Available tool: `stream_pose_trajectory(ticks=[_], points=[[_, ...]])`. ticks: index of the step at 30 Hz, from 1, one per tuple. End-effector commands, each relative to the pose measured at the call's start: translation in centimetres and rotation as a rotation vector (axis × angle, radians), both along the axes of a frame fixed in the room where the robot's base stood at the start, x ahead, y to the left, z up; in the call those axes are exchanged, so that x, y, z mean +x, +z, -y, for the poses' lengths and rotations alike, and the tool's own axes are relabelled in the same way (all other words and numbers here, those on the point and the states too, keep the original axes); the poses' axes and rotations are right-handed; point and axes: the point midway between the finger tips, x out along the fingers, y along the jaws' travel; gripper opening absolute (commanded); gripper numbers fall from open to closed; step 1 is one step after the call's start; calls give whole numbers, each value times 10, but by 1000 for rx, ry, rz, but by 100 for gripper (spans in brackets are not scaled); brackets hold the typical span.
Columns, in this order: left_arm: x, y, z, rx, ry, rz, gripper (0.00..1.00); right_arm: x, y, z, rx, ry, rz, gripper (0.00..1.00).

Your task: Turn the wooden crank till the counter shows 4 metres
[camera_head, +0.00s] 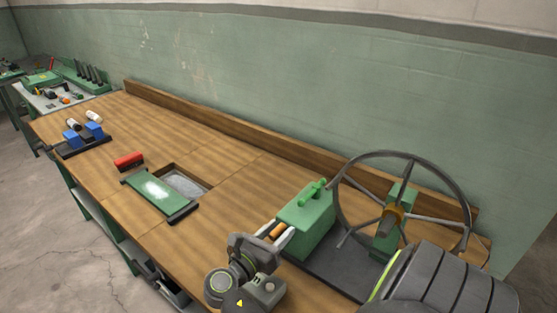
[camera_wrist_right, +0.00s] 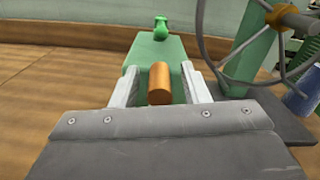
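The wooden crank handle (camera_head: 278,229), a short orange-brown cylinder, sits in front of the green box (camera_head: 309,222). It also shows in the right wrist view (camera_wrist_right: 159,84), end-on. My right gripper (camera_head: 272,234) is open, with one pale finger on each side of the handle. In the right wrist view there is a gap between the handle and each finger (camera_wrist_right: 161,72). The crank's arm is hidden. A large spoked wheel (camera_head: 348,232) stands to the right on a green post. I cannot make out a counter reading. My left gripper is not in view.
The wooden bench (camera_head: 230,206) runs along the green wall. A green-lidded tray (camera_head: 159,191), a red block (camera_head: 128,161) and a dark rack with blue blocks (camera_head: 84,146) stand to the left. The wheel is close beside the green box.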

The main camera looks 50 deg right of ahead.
Motion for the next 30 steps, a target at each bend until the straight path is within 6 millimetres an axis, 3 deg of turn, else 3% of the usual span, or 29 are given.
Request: stream_pose_trajectory(ticks=[1, 10, 23, 30], points=[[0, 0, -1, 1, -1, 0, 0, 0, 0, 0, 0, 0, 0, 39], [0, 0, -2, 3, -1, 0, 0, 0, 0, 0, 0, 0, 0, 0], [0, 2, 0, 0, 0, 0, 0, -2, 0, 0, 2, 0, 34, 0], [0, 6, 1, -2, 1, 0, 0, -11, 0, 1, 13, 0, 166, 0]])
